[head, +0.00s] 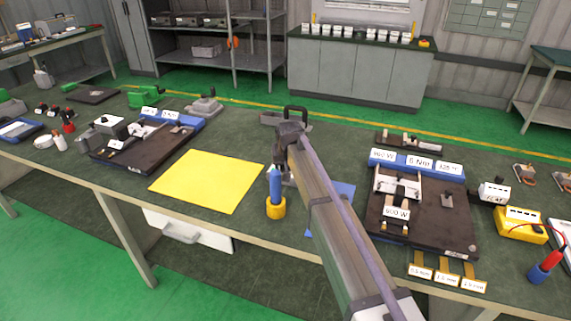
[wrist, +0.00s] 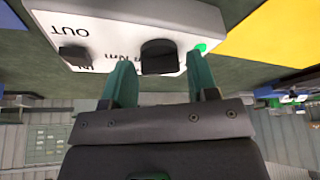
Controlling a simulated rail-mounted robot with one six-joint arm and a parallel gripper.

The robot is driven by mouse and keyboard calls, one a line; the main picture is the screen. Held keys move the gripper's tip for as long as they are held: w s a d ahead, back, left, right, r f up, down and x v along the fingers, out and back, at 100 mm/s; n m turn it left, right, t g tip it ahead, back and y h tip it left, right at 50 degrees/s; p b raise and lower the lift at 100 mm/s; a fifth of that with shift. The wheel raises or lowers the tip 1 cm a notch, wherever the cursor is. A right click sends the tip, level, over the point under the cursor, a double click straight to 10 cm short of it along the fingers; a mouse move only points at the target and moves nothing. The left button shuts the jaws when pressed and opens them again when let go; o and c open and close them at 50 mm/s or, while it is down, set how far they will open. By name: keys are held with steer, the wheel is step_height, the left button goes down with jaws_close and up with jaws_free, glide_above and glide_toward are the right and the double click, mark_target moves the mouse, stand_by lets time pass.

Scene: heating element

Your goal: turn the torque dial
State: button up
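In the wrist view, a white box (wrist: 110,35) carries a black dial (wrist: 159,57) on its face, with upside-down lettering that includes "OUT" and a small green dot. My gripper (wrist: 160,63) is open, with one green finger on each side of the dial. A gap shows between each finger and the dial, and nothing is held. In the head view the end of my arm is over the middle of the bench.
A blue tool (head: 274,182) stands upright in a yellow holder (head: 276,208) just left of my arm. A yellow sheet (head: 207,180) lies further left, and a blue sheet (head: 343,194) lies partly behind my arm. A dark fixture board (head: 440,225) with labelled parts stands to the right.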

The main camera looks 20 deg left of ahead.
steer(key=shift+o, duration=0.9)
steer(key=p+v, duration=1)
steer(key=shift+s+r, duration=0.2)
steer(key=shift+r, duration=0.15)
steer(key=shift+d, duration=0.1)
